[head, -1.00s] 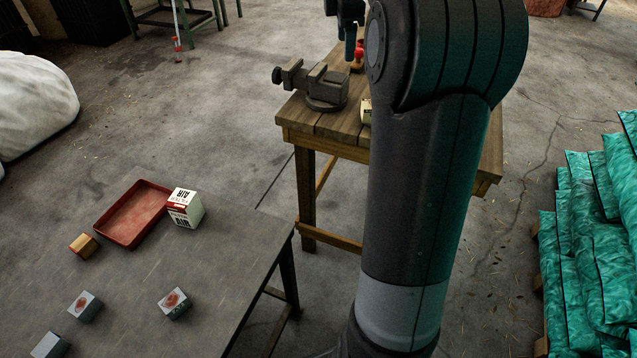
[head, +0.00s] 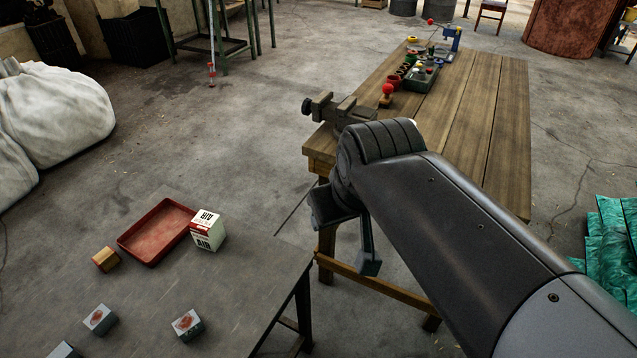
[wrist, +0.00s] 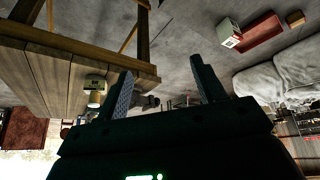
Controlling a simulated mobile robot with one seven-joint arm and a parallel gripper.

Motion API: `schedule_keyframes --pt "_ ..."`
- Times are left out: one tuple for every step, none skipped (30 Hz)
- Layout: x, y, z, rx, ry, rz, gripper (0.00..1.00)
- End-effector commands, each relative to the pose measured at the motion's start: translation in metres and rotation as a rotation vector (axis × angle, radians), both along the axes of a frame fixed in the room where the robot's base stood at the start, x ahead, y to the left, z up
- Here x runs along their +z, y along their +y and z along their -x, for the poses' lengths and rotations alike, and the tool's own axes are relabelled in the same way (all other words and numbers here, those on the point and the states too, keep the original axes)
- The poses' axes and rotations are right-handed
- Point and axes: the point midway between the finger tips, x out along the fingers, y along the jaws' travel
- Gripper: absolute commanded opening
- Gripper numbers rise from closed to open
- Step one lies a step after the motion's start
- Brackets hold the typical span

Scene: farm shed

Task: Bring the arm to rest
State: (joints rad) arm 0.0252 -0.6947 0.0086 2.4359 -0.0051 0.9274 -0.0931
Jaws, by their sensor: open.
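My arm reaches in from the lower right of the head view and bends in front of the wooden workbench (head: 470,105). My gripper (head: 346,243) hangs from its end near the bench's front left corner, over the gap beside the grey table (head: 225,295). In the wrist view my gripper (wrist: 165,84) shows two dark fingers spread apart with nothing held between them. That view is upside down, with the workbench (wrist: 50,85) at left. My arm hides part of the bench and its near legs.
A vise (head: 345,110) stands on the bench's near corner, close behind my arm. Farther back are a red-knobbed piece (head: 386,95) and a parts tray (head: 420,78). The grey table holds a red tray (head: 157,248), an air-filter carton (head: 207,230) and several small blocks.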

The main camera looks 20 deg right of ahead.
Motion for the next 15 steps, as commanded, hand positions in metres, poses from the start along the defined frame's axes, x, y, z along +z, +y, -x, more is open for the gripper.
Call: schedule_keyframes --pt "-0.006 0.002 0.007 -0.019 -0.009 -0.019 0.63" --pt "-0.009 0.003 0.01 -0.033 -0.012 -0.029 0.63" --pt "-0.012 0.004 0.013 -0.047 -0.017 -0.04 0.63" --pt "-0.013 0.004 0.014 -0.054 -0.019 -0.045 0.63" --pt "-0.015 0.005 0.015 -0.058 -0.02 -0.05 0.63" --pt "-0.016 0.005 0.016 -0.063 -0.02 -0.053 0.63" --pt "-0.016 0.005 0.016 -0.066 -0.02 -0.055 0.63" --pt "-0.016 0.005 0.016 -0.067 -0.02 -0.055 0.63" --pt "-0.016 0.005 0.016 -0.067 -0.02 -0.055 0.63" --pt "-0.016 0.005 0.016 -0.067 -0.02 -0.055 0.63" --pt "-0.016 0.005 0.016 -0.067 -0.02 -0.055 0.63" --pt "-0.016 0.005 0.016 -0.066 -0.02 -0.055 0.63" --pt "-0.016 0.005 0.016 -0.066 -0.02 -0.055 0.63" --pt "-0.016 0.005 0.016 -0.066 -0.02 -0.055 0.63" --pt "-0.016 0.005 0.016 -0.066 -0.02 -0.055 0.63"
